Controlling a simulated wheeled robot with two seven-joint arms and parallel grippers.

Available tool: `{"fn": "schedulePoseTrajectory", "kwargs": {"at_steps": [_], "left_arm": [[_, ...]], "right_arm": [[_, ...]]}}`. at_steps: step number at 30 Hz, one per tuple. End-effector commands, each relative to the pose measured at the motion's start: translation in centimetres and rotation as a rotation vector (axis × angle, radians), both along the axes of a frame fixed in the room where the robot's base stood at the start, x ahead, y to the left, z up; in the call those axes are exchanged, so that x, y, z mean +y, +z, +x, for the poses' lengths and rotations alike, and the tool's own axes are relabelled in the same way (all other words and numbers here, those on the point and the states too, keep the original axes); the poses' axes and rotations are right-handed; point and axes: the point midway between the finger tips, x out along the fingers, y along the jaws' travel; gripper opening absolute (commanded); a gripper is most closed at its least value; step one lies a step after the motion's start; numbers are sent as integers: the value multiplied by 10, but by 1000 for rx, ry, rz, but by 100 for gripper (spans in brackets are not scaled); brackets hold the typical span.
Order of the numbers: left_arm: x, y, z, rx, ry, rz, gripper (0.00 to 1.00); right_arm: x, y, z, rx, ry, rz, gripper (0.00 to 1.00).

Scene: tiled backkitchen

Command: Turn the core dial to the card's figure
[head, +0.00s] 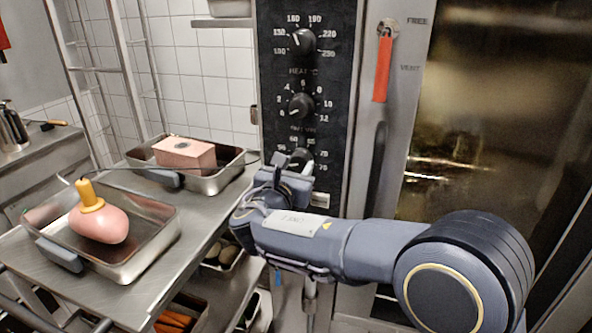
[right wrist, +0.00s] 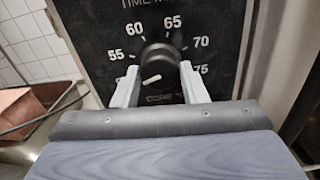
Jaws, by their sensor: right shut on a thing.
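The core dial (right wrist: 158,62) is a black knob on the black control panel. Figures from 55 to 75 run around it in the right wrist view. A white mark on its face slants left and slightly down; I cannot tell the exact figure it points to. My right gripper (right wrist: 158,88) is shut on the dial, one pale finger on each side. In the head view my right gripper (head: 290,172) is at the panel's lower part and hides much of the dial. I cannot make out a card with a readable figure. My left gripper is not in view.
Above are the heat dial (head: 303,41) and the time dial (head: 301,105). A red-handled thing (head: 383,66) hangs right of the panel, beside the oven door (head: 480,110). At left, metal trays hold a pink lump (head: 99,226) with a yellow top and a pinkish block (head: 184,155).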

Motion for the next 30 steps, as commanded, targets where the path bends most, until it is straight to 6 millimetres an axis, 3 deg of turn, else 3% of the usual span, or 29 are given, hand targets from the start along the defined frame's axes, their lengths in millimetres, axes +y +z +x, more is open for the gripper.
{"fn": "schedulePoseTrajectory", "kwargs": {"at_steps": [30], "left_arm": [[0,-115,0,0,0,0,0]], "right_arm": [[0,-5,0,-283,-1,863,16]]}}
